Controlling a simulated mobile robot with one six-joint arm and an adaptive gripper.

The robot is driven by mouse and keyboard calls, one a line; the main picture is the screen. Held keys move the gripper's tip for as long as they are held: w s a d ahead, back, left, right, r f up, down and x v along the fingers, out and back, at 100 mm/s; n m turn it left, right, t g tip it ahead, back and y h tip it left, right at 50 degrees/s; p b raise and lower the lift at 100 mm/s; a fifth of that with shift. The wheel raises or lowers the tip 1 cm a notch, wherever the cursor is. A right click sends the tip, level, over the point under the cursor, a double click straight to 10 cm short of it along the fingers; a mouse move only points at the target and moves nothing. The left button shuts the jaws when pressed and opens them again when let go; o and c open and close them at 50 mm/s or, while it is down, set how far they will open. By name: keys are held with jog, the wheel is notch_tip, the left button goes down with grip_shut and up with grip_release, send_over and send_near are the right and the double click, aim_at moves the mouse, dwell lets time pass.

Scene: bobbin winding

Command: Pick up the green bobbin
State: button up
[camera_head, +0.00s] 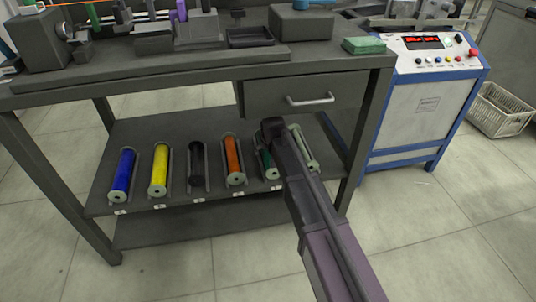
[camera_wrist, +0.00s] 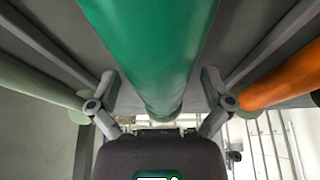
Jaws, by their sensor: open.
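The green bobbin (camera_head: 265,164) lies in a cradle on the lower shelf (camera_head: 130,200), between the orange and the pale bobbin. In the head view my arm hides part of it. In the wrist view the green bobbin (camera_wrist: 150,45) runs large from the top edge to the middle. My gripper (camera_wrist: 158,92) is open, with one finger on each side of the bobbin and visible room between. I cannot tell how far the fingers are from it in depth. The fingers are hard to make out in the head view.
The orange bobbin (camera_head: 234,160) and the pale bobbin (camera_head: 303,147) lie close on either side. Black (camera_head: 197,165), yellow (camera_head: 159,170) and blue (camera_head: 123,174) bobbins lie further left. A drawer (camera_head: 300,98) hangs above the shelf's right part. A blue-framed control cabinet (camera_head: 415,110) stands right.

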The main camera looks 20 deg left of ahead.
dwell(0.4)
jog(key=c, duration=1.2)
jog(key=shift+r, duration=0.3)
